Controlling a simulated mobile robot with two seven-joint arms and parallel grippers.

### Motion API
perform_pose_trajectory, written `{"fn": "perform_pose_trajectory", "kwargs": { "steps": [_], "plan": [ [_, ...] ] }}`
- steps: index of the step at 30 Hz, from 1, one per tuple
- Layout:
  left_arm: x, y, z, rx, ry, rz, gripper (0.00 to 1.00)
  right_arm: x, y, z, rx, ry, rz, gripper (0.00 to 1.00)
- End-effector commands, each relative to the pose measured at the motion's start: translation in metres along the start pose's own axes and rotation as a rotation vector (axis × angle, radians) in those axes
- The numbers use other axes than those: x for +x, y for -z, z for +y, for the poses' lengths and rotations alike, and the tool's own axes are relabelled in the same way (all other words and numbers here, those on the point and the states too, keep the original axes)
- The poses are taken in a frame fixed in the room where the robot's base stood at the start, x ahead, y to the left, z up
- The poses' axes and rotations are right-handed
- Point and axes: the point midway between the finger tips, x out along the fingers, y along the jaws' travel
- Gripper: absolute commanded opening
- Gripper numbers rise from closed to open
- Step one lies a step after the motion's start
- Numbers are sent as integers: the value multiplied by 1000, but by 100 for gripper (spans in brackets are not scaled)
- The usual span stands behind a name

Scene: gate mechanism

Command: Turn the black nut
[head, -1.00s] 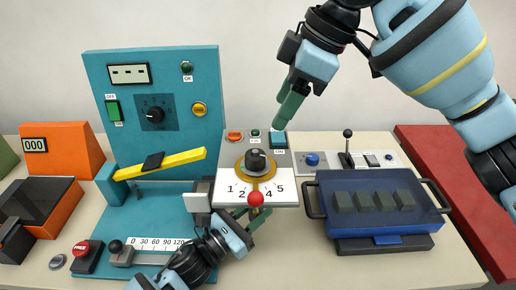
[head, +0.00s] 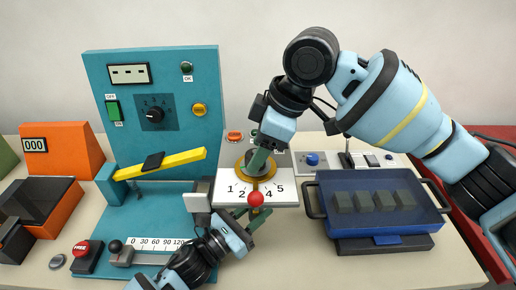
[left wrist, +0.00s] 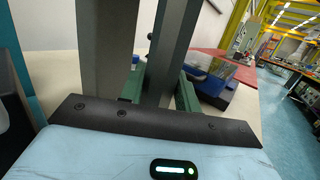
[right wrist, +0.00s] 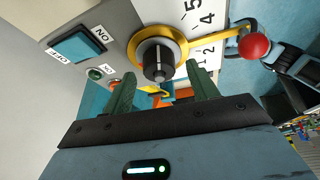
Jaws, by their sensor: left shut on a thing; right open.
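The black nut (right wrist: 158,62) sits in a yellow ring (right wrist: 170,37) on the panel numbered 1 to 5; it shows clearly in the right wrist view. In the head view my right gripper covers most of it. My right gripper (right wrist: 160,72) is open, with a green finger on each side of the nut's line and the nut just beyond the tips. In the head view the right gripper (head: 258,162) comes down over the dial. A yellow lever with a red ball (head: 255,199) extends from the ring. My left gripper (head: 250,218) is shut at this lever, by the ball; its exact contact is hidden.
A teal panel with a yellow bar (head: 180,160) stands left of the dial. A blue lidded box (head: 360,222) with handles stands to the right. A blue switch (right wrist: 80,46) is beside the dial in the right wrist view. Bare table lies in front of the blue box.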

Motion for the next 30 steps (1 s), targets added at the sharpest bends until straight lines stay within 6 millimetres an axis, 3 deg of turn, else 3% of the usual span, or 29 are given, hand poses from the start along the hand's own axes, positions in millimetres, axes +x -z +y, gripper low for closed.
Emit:
{"fn": "perform_pose_trajectory", "kwargs": {
  "steps": [13,23,30],
  "plan": [
    [0,0,0,0,-1,0,5,10,0,0,0,-1,0,57],
    [0,0,0,0,0,0,5,9,0,0,0,-1,0,14],
    [0,0,0,0,0,0,5,9,0,0,-19,7,1,14]
  ]
}}
